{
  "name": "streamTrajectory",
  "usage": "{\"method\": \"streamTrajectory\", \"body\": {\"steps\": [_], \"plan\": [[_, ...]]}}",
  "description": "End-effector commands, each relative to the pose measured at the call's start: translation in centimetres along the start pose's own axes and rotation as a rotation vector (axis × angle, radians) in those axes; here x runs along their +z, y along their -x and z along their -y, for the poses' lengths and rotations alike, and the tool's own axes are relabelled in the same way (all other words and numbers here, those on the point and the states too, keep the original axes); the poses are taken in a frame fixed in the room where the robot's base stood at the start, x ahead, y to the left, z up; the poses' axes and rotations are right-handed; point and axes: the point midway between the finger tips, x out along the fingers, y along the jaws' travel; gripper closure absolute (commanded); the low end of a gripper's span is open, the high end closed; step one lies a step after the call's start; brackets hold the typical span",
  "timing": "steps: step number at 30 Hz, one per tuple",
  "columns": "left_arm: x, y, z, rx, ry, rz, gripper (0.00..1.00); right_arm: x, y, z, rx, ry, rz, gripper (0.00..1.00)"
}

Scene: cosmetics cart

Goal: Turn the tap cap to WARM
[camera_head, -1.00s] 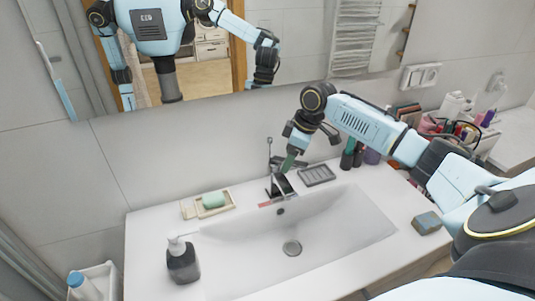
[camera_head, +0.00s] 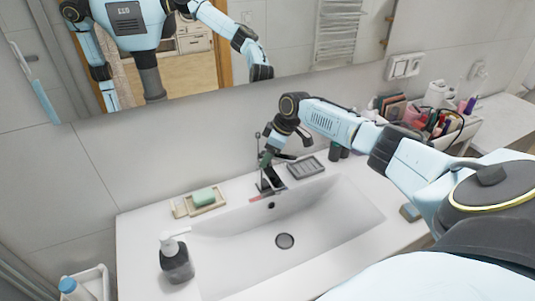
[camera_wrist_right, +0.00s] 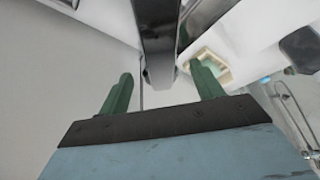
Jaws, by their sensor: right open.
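The dark tap (camera_head: 268,182) stands at the back of the white sink (camera_head: 315,222). A short red strip lies at its base. My right gripper (camera_head: 265,159) reaches in from the right and is directly at the top of the tap. In the right wrist view, the two green fingers of the gripper (camera_wrist_right: 161,74) are open. A long dark part of the tap (camera_wrist_right: 157,45) runs between them, with visible gaps on both sides. The cap's turn setting cannot be read. My left gripper is not directly in view.
A green soap bar (camera_head: 204,196) on a pale dish is left of the tap. A grey soap dish (camera_head: 306,167) is close on the right. A soap dispenser (camera_head: 175,258) stands at the front left. Cosmetics (camera_head: 440,122) crowd the back right. The mirror (camera_head: 290,40) hangs behind.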

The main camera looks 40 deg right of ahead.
Motion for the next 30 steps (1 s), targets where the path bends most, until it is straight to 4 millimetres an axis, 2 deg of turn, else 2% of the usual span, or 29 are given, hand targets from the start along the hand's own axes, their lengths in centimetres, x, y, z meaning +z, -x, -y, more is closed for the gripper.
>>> {"method": "streamTrajectory", "body": {"steps": [4, 12, 27, 30], "plan": [[-0.05, 0.02, 0.01, 0.0, 0.0, -0.001, 0.64, -0.01, -0.9, 0.02, 0.001, 0.0, 0.001, 0.34], [-0.05, 0.02, 0.01, 0.0, 0.0, -0.001, 0.64, 0.01, -1.03, 0.02, 0.001, 0.001, 0.001, 0.34], [0.05, 0.01, -0.01, 0.0, -0.001, 0.001, 0.64, 0.03, -0.99, 0.01, 0.001, 0.0, 0.001, 0.97], [0.07, 0.01, -0.01, 0.0, -0.001, 0.002, 0.64, -0.09, -1.04, 0.05, 0.001, 0.0, 0.001, 0.97]]}}
